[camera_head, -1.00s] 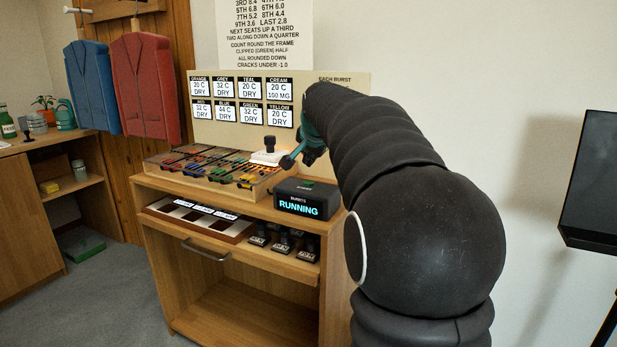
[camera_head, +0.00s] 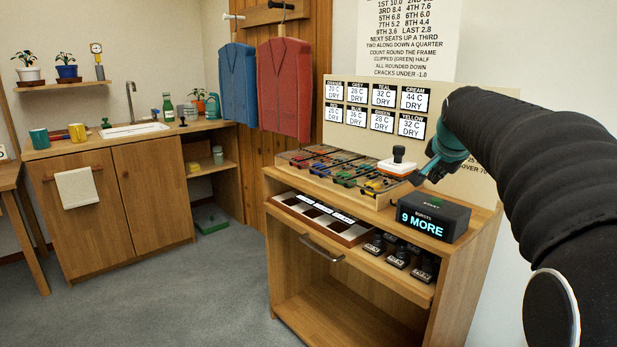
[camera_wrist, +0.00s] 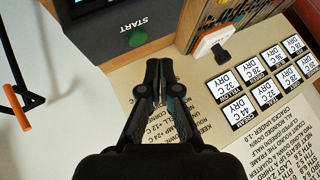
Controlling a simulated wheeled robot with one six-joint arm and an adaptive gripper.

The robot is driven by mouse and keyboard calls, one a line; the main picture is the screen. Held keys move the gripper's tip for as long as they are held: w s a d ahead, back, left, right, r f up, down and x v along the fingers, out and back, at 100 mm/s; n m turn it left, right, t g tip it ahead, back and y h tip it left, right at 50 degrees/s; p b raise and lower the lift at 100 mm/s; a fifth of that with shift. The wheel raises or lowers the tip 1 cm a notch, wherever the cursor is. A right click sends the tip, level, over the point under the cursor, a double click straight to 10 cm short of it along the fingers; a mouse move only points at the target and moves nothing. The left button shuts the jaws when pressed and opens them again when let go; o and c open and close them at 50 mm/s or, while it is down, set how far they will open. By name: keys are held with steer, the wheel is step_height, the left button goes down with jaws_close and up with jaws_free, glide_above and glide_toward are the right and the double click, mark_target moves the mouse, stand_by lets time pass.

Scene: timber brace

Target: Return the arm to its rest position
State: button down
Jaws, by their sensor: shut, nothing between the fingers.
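My gripper (camera_head: 427,172) is at the end of my black arm, in front of the right part of the beige panel (camera_head: 461,168). It is above the black control box (camera_head: 434,217), whose display reads "9 MORE". In the wrist view my gripper (camera_wrist: 159,66) has its fingertips together, with nothing between them. The box's green START button (camera_wrist: 137,40) lies just beyond the fingertips in that view, apart from them. My arm reaches in from the right, bent at the wrist.
A white stamp-like block with a black knob (camera_head: 397,163) stands close left of my gripper. A rack of coloured clips (camera_head: 345,168) is on the wooden cabinet (camera_head: 375,268). Red and blue jackets (camera_head: 284,90) hang behind. Grey floor at left is free.

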steer(key=s+a+f+n+g+y, duration=0.1)
steer(key=s+a+f+n, duration=0.3)
steer(key=s, duration=0.5)
steer(key=s+a+f+n, duration=0.2)
steer(key=s+a+f, duration=0.1)
steer(key=s+a, duration=0.45)
steer(key=s+a+f+n+g, duration=0.1)
steer(key=s+a+f+n, duration=0.1)
steer(key=s+f, duration=0.4)
steer(key=s+a+f+n+g+y, duration=0.1)
steer(key=s+a+f+n, duration=0.1)
steer(key=s+f, duration=0.4)
steer(key=s+n, duration=0.1)
steer(key=s, duration=0.4)
steer(key=shift+a, duration=0.3)
